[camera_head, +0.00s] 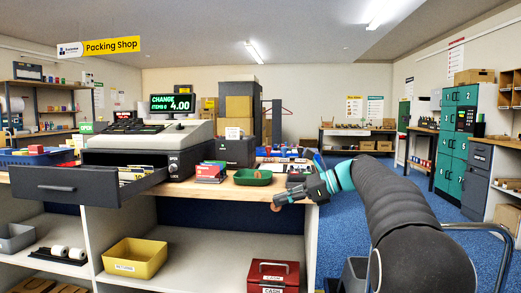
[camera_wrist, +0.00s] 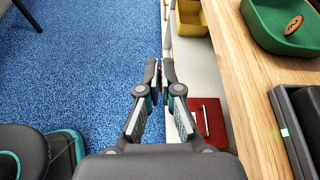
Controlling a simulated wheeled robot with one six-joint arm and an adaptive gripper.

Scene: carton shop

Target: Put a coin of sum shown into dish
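The cash register (camera_head: 150,140) shows "CHANGE 4.00" on its green-lit display (camera_head: 172,104). Its cash drawer (camera_head: 90,185) stands open, with notes in the part that shows. The green dish (camera_head: 253,178) sits on the counter to the right of the register. My gripper (camera_head: 277,204) is just off the counter's front edge, in front of and apart from the dish. Its fingers (camera_wrist: 161,72) are nearly together on a small copper-brown coin (camera_head: 275,207); its value cannot be read.
A dark tray or device (camera_wrist: 302,120) lies on the counter near the dish. Below are a yellow bin (camera_head: 134,258) and a red cash box (camera_head: 273,275).

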